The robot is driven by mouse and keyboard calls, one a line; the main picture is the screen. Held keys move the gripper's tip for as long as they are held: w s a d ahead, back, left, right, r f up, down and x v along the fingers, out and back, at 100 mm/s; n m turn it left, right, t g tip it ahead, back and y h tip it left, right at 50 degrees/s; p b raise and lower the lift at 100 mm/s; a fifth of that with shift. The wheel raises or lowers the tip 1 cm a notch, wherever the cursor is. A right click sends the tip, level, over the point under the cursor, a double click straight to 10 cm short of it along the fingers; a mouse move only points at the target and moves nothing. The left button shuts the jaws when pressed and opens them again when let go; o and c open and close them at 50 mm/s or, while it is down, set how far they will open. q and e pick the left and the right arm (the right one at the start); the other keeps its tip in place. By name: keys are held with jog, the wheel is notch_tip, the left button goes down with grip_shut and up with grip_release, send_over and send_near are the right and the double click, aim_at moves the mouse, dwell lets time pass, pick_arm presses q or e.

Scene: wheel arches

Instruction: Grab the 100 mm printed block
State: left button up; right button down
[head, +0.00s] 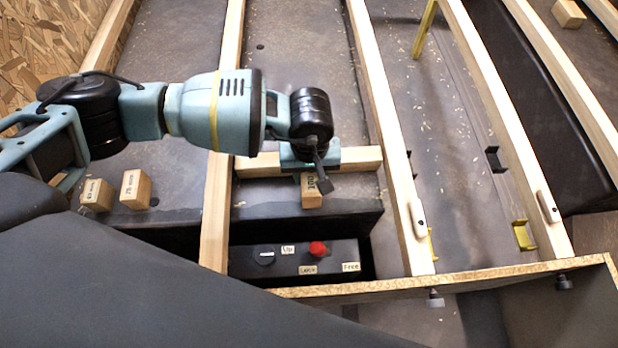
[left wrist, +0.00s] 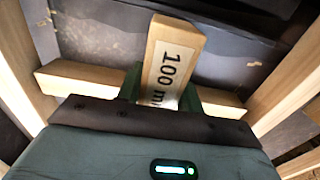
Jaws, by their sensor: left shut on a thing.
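The 100 mm block (head: 312,196) is a small wooden block with a printed label. In the head view it is partly hidden by my left gripper (head: 316,172), which comes down over it beside a wooden crosspiece. In the left wrist view the block (left wrist: 172,65) stands out between the fingers of my left gripper (left wrist: 160,92), with "100 m" readable and the rest of the label covered. My left gripper is shut on the block. My right gripper is in neither view.
Two other labelled blocks, one marked 75 mm (head: 135,189) and another (head: 96,194), sit at the left. The wooden crosspiece (head: 360,159) spans two long battens. A black box with a red knob (head: 318,249) lies below. Another wooden block (head: 569,13) is at the top right.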

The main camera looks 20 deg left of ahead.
pick_arm(q)
notch_tip(320, 180, up, 6)
jog(key=shift+f+p, duration=0.15)
jog(key=shift+p, duration=0.55)
jog(key=shift+r, duration=0.25)
